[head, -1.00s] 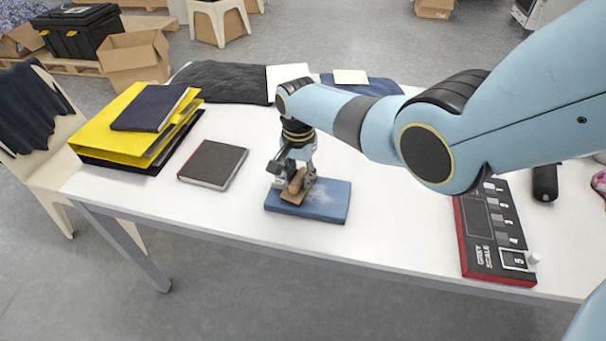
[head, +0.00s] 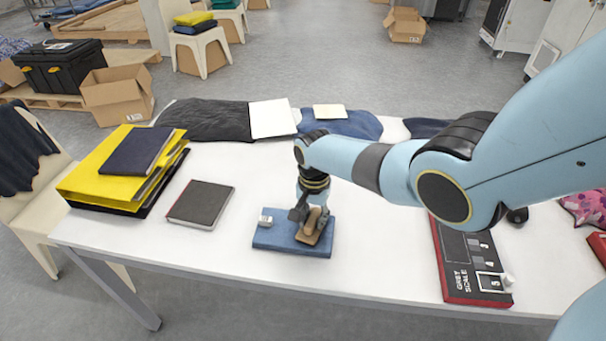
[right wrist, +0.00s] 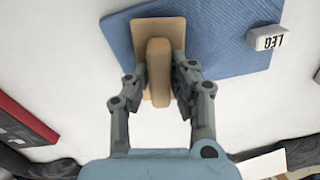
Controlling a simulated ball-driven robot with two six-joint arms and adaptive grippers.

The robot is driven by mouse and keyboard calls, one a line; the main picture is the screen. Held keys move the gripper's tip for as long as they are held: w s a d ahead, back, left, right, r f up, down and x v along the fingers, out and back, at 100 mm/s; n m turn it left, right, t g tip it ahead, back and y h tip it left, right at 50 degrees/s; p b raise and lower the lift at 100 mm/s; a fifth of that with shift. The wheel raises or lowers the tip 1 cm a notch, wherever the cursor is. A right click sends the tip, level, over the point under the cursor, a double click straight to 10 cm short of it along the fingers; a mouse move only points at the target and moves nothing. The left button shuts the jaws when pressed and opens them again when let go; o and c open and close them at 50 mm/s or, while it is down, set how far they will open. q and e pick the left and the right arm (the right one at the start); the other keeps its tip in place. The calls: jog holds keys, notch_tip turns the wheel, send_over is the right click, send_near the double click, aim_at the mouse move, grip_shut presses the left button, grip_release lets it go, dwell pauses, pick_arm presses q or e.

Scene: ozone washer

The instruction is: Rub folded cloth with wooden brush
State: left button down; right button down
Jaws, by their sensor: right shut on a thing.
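The folded blue cloth (head: 283,228) lies flat near the table's front edge; it also shows in the right wrist view (right wrist: 218,45). My right gripper (head: 310,214) is shut on the wooden brush (head: 311,234), which is over the right part of the cloth. In the right wrist view, the gripper's fingers (right wrist: 160,78) pinch the brush's raised handle (right wrist: 158,62). The brush appears to rest on the cloth, but its underside is hidden. A small white block (head: 266,221) marked "LEG" sits on the cloth's left part. My left gripper is out of view.
A dark notebook (head: 201,204) lies left of the cloth, beside yellow binders (head: 92,186). A grey scale board (head: 466,262) lies to the right. Folded garments (head: 205,121) line the back edge. The white table between is clear.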

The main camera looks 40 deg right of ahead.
jog(key=shift+s+d+p, duration=0.55)
jog(key=shift+s+d, duration=0.1)
jog(key=shift+s, duration=0.2)
jog(key=shift+s+d+p, duration=0.55)
jog(key=shift+s+d, duration=0.1)
jog(key=shift+s, duration=0.15)
jog(key=shift+r, duration=0.1)
jog(key=shift+w+a+f+b, duration=0.2)
jog(key=shift+w+a+b, duration=0.35)
jog(key=shift+w+a, duration=0.45)
jog(key=shift+w+a+r+b, duration=0.1)
jog(key=shift+w+a+b, duration=0.4)
jog(key=shift+w+a, duration=0.4)
jog(key=shift+w+a+b, duration=0.45)
jog(key=shift+w+a, duration=0.1)
jog(key=shift+w, duration=0.5)
jog(key=shift+w+a+f+b, duration=0.2)
jog(key=shift+w+a+b, duration=0.6)
jog(key=shift+w+b, duration=0.15)
jog(key=shift+w+a, duration=0.25)
jog(key=shift+a, duration=0.1)
jog(key=shift+r, duration=0.1)
